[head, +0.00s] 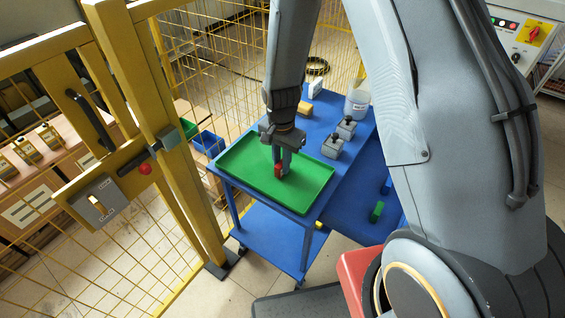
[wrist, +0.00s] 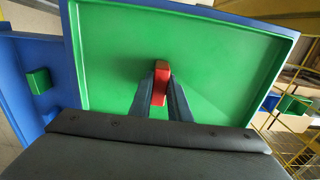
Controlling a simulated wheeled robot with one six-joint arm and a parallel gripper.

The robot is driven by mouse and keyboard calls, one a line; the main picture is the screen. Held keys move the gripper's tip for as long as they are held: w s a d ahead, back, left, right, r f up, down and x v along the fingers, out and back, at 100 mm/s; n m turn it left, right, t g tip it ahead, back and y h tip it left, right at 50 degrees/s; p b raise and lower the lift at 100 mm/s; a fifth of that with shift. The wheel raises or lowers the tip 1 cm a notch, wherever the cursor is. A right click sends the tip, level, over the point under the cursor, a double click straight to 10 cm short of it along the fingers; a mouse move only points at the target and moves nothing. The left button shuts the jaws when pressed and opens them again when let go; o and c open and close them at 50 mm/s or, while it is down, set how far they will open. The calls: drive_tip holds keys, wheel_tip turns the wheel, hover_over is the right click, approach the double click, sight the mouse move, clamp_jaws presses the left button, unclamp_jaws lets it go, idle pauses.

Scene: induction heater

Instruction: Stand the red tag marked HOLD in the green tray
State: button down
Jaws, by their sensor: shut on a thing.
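The red tag (head: 278,169) is between the fingers of my gripper (head: 282,170), over the middle of the green tray (head: 232,160). In the wrist view, my gripper (wrist: 160,98) is shut on the red tag (wrist: 161,80), with the green tray (wrist: 110,60) behind it. The tag looks upright and in or just above the tray; I cannot tell whether its lower end touches the tray floor. The word HOLD cannot be read, as the fingers cover part of the tag.
The tray lies on a blue cart (head: 318,178) with grey weights (head: 338,138), a yellow block (head: 305,108) and a clear container (head: 357,103) beyond it. A green block (head: 377,211) sits lower at the right. A yellow mesh fence (head: 215,60) stands behind and left. The tray around the tag is empty.

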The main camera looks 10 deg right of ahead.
drive_tip(key=c, duration=1.7)
unclamp_jaws()
drive_tip(key=shift+f, duration=0.1)
drive_tip(key=shift+o, duration=0.2)
wheel_tip(320, 180, up, 12)
drive_tip(key=b, duration=0.3)
drive_tip(key=s+d+r+n, duration=0.2)
drive_tip(key=s+d+n, duration=0.2)
drive_tip(key=s, duration=0.2)
drive_tip(key=s+d+r+n+t, duration=0.1)
drive_tip(key=s+d+r+n, duration=0.1)
drive_tip(key=s+d+n, duration=0.2)
drive_tip(key=s+n, duration=0.1)
drive_tip(key=s, duration=0.2)
drive_tip(key=shift+r, duration=0.25)
drive_tip(key=shift+d, duration=0.1)
